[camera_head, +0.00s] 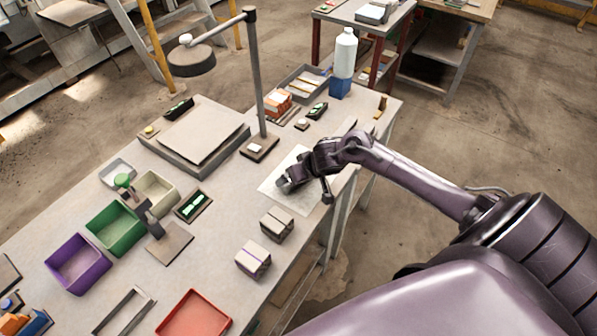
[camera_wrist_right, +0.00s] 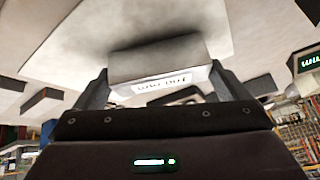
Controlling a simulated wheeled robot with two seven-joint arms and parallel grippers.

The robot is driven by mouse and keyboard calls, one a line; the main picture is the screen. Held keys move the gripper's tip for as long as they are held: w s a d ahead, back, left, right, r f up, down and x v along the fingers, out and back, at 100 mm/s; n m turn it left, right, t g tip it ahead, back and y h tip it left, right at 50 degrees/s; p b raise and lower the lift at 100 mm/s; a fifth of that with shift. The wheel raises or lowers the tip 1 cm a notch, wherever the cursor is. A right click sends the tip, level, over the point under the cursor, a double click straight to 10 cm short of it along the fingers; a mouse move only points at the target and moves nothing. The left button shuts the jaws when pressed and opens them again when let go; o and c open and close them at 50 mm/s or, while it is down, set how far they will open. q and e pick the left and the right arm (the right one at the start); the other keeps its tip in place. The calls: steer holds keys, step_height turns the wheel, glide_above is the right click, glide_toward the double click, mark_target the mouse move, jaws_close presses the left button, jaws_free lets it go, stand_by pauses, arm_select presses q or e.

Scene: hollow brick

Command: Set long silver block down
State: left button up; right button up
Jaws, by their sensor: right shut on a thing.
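My right gripper (camera_head: 305,185) is over the white sheet (camera_head: 287,203) near the table's right edge. In the right wrist view the long silver block (camera_wrist_right: 158,62), pale grey with a printed label on its near face, sits between the two fingers (camera_wrist_right: 160,88), and the gripper is shut on it. A dark shadow lies on the pale surface beyond the block. I cannot tell whether the block touches the surface. In the head view the block is hidden by the gripper. My left gripper is not in view.
Two grey blocks (camera_head: 277,223) (camera_head: 253,260) stand in front of the sheet. A lamp post (camera_head: 258,80) rises behind it. Green (camera_head: 115,229), purple (camera_head: 78,263) and red (camera_head: 194,316) bins are at left and front. A bottle (camera_head: 345,55) stands at the back.

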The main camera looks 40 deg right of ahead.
steer(key=shift+r, duration=0.1)
steer(key=o, duration=1)
steer(key=shift+o, duration=0.2)
steer(key=v, duration=1.2)
steer(key=shift+p, duration=0.3)
